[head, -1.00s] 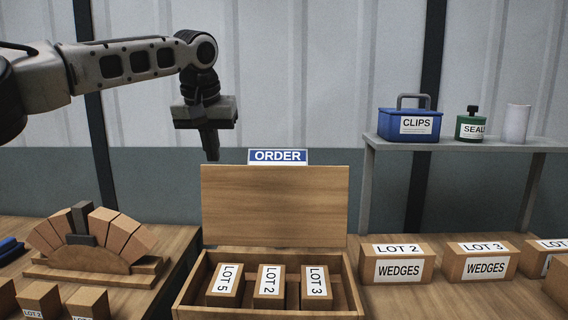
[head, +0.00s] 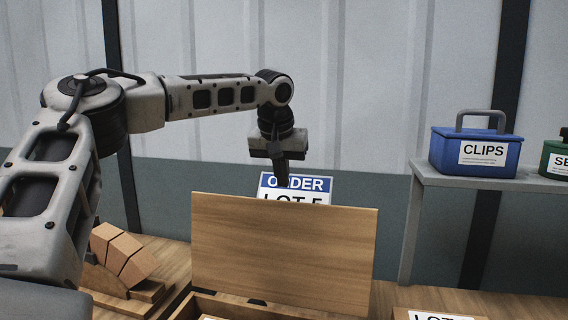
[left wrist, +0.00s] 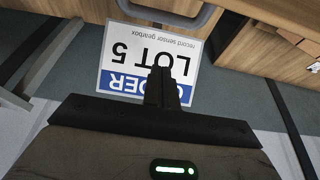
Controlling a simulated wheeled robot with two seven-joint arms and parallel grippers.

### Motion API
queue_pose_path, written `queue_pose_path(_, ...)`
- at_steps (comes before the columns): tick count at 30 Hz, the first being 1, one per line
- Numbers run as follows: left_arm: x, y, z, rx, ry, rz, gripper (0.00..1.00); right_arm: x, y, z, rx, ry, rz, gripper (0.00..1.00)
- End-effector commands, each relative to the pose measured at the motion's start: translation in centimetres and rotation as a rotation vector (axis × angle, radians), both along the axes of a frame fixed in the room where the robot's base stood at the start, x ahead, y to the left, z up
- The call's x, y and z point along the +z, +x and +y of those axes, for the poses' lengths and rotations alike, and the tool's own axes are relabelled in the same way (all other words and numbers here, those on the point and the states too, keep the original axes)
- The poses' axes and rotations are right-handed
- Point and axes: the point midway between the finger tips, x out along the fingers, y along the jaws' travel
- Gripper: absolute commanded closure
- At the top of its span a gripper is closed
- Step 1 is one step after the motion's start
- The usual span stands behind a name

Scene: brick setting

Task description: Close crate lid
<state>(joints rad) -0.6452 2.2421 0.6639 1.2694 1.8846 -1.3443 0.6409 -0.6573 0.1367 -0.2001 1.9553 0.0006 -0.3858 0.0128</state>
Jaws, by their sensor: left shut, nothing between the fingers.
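The crate lid (head: 285,250) is a plain wooden panel standing raised at the back of the crate. Of the crate (head: 205,303), only the back edge shows at the bottom of the head view; its inside is almost all cut off. My left gripper (head: 283,182) points down just above the lid's top edge, in front of the order sign. Its fingers are shut with nothing between them. In the left wrist view, the shut fingers (left wrist: 165,88) overlap the sign. I cannot tell whether they touch the lid.
The order sign (head: 312,187), reading LOT 5, stands behind the lid. A grey shelf (head: 490,178) at right holds a blue CLIPS box (head: 476,150) and a green container (head: 556,160). Wooden blocks (head: 125,254) stand at left behind my arm. A LOT box (head: 435,315) shows at bottom right.

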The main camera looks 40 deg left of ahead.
Motion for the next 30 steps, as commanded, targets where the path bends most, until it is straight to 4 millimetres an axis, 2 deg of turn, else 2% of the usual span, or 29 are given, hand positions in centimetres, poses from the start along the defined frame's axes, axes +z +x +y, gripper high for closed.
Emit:
queue_pose_path(1, -1.1, 0.3, 0.2, -0.001, -0.001, 0.005, 1.00, 0.1, -0.1, 0.0, 0.000, 0.000, 0.002, 0.64)
queue_pose_path(7, -4.6, 1.5, 0.8, 0.000, 0.001, 0.004, 1.00, 0.4, 0.0, 0.0, 0.001, -0.001, 0.000, 0.64)
queue_pose_path(18, -4.5, -1.7, -0.9, -0.001, -0.001, 0.000, 1.00, 0.9, 0.3, 0.0, -0.001, 0.000, -0.011, 0.64)
queue_pose_path(30, -4.5, -2.1, -1.1, 0.000, 0.000, -0.001, 1.00, 0.8, 0.3, -0.1, -0.004, -0.003, -0.009, 0.64)
